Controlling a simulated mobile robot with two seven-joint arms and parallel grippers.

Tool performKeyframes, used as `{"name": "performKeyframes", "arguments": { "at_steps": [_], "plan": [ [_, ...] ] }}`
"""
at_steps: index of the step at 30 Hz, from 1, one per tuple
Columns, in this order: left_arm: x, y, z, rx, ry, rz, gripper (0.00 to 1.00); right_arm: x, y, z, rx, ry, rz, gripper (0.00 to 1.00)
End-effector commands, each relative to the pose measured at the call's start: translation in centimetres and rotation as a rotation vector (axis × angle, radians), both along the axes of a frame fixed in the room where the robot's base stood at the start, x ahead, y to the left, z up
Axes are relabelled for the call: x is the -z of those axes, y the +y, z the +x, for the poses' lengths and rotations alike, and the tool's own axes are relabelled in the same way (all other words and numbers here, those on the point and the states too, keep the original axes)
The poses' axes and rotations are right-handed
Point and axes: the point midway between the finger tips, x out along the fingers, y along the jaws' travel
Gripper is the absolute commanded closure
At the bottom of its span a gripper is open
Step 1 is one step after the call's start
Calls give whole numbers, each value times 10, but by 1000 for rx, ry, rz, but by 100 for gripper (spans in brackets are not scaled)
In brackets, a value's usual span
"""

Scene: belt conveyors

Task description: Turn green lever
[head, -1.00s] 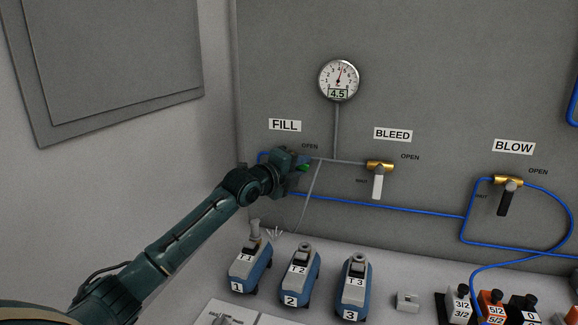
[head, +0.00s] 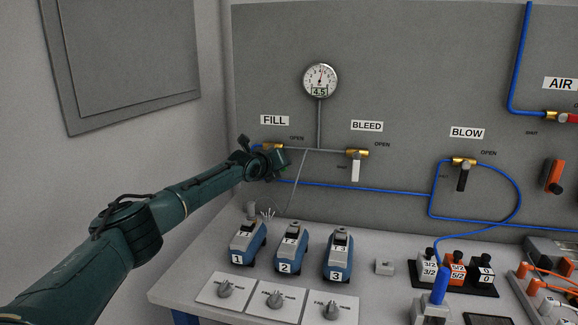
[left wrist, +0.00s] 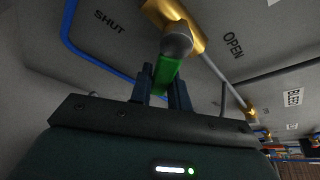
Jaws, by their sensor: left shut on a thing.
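The green lever (left wrist: 166,72) shows in the left wrist view, on a round grey hub in front of a brass valve (left wrist: 172,14). My left gripper (left wrist: 161,84) is shut on the lever, one dark finger on each side. The lever sits between the printed SHUT at left and OPEN at right. In the head view my left gripper (head: 277,161) is at the brass valve (head: 272,146) under the FILL label (head: 274,120) and hides most of the lever. My right gripper is not in view.
The round gauge (head: 320,81) reads 4.5. Right of my gripper are the BLEED valve's white lever (head: 355,168) and the BLOW valve's black lever (head: 463,178). Blue tubes run along the panel. Several blue units (head: 292,252) stand on the bench below.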

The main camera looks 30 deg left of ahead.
Motion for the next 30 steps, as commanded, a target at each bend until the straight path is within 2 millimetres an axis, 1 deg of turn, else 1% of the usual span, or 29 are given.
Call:
{"name": "performKeyframes", "arguments": {
  "at_steps": [1,3,9,15,21,30],
  "plan": [
    [-3,3,0,1,13,44,100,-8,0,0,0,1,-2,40],
    [-2,6,-1,2,28,109,100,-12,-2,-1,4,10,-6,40],
    [1,14,-3,3,71,282,100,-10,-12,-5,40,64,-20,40],
    [4,22,-5,2,105,418,100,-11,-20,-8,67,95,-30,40],
    [7,26,-6,3,126,510,100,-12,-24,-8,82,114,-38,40],
    [9,29,-7,2,138,567,100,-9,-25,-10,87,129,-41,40]
  ]
}}
